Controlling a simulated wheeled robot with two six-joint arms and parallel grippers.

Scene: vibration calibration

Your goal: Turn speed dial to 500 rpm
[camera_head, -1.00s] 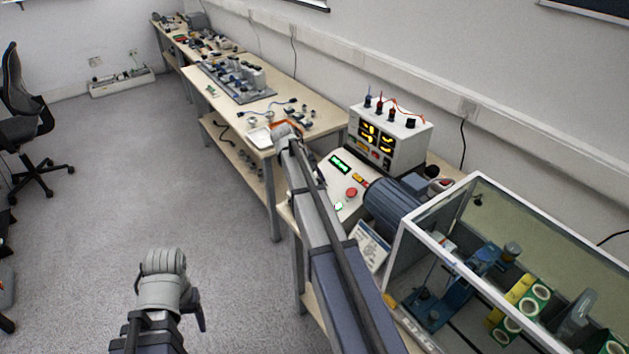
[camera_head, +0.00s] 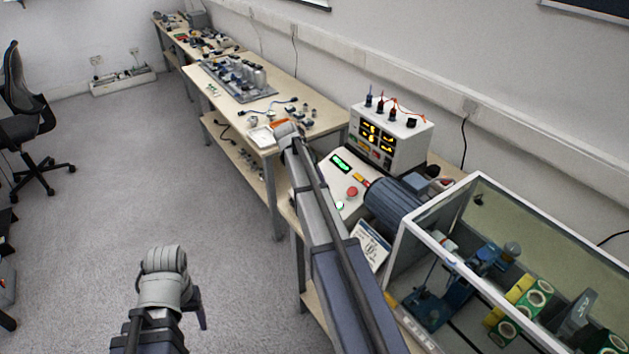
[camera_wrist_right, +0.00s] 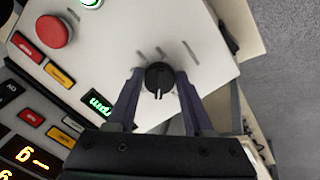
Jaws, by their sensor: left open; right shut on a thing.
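The speed dial (camera_wrist_right: 158,78) is a round black knob on a pale sloping panel, with a white pointer mark towards the bottom of the right wrist view. My right gripper (camera_wrist_right: 159,73) is shut on it, one purple finger on each side. A green display (camera_wrist_right: 99,103) shows "rpm"; a finger hides its number. The same display (camera_head: 341,163) is too small to read in the head view, where the right gripper and dial are hidden behind my arm. My left gripper (camera_head: 199,308) is open, low over the floor, away from the bench; only part of it shows.
A red button (camera_wrist_right: 54,31) and a lit green button (camera_wrist_right: 91,2) sit near the dial. A meter box (camera_head: 391,137) stands behind the panel, a blue motor (camera_head: 394,204) beside it. A glazed enclosure (camera_head: 480,182) fills the right.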

